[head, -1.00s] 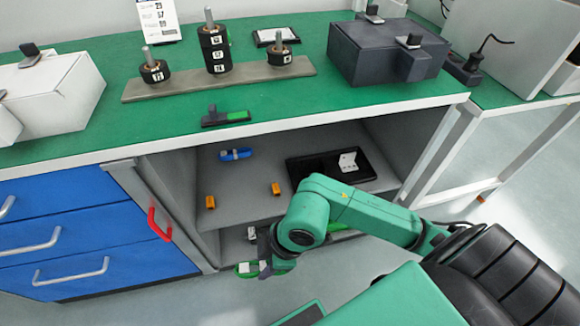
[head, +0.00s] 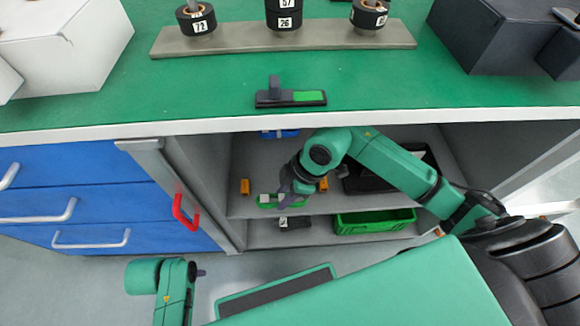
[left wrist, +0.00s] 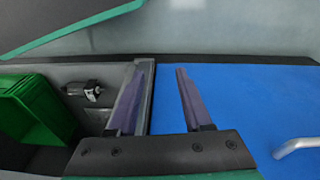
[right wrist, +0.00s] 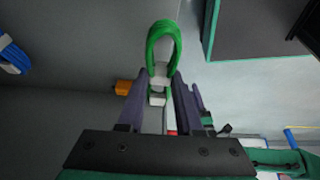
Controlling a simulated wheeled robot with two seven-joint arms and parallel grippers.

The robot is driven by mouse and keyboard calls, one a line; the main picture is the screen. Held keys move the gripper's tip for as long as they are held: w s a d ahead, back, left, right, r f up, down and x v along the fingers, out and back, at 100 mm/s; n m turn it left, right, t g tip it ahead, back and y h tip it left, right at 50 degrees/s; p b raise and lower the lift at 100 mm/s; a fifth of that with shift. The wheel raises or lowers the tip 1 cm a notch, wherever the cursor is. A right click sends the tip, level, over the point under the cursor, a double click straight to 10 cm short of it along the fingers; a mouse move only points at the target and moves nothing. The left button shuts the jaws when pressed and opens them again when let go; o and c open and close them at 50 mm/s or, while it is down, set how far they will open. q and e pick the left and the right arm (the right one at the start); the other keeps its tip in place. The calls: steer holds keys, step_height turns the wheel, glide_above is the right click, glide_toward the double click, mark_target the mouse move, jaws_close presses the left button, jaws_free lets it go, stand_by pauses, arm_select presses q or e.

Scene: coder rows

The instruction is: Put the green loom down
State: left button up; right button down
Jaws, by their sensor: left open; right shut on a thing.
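The green loom (head: 268,204) is a small green cable loop with white connectors. My right gripper (head: 288,192) holds it by the connector end in front of the open cabinet, near the front edge of the upper shelf (head: 345,206). In the right wrist view the loop (right wrist: 163,38) stands out beyond the fingertips (right wrist: 160,100), with white connectors between the fingers. I cannot tell whether the loom touches the shelf. My left gripper (left wrist: 160,85) is open and empty, facing the cabinet side and blue drawers (left wrist: 240,105). In the head view it is low at the left.
On the upper shelf are a blue loom (head: 280,133), orange clips (head: 245,187) (head: 323,184) and a black tray (head: 428,157). A green crate (head: 375,222) and a dark part (head: 294,223) are on the lower shelf. A red handle (head: 180,210) sticks out left of the opening.

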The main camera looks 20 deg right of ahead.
steer(key=w, duration=0.2)
steer(key=w+d, duration=0.1)
steer(key=w, duration=0.2)
steer(key=w+b, duration=0.1)
steer(key=w, duration=0.1)
steer(key=shift+w+d+f, duration=0.1)
steer(key=shift+w+d, duration=0.1)
steer(key=shift+d, duration=0.2)
steer(key=f, duration=0.1)
steer(key=f+b, duration=0.1)
steer(key=f, duration=0.1)
steer(key=shift+w+d+f+b, duration=0.1)
steer(key=shift+w+f+b, duration=0.1)
steer(key=shift+w+b, duration=0.1)
arm_select(q)
step_height(320, 180, up, 7)
steer(key=shift+s+d, duration=0.2)
steer(key=shift+s, duration=0.25)
arm_select(e)
steer(key=shift+f, duration=0.1)
steer(key=c, duration=0.6)
jaws_free()
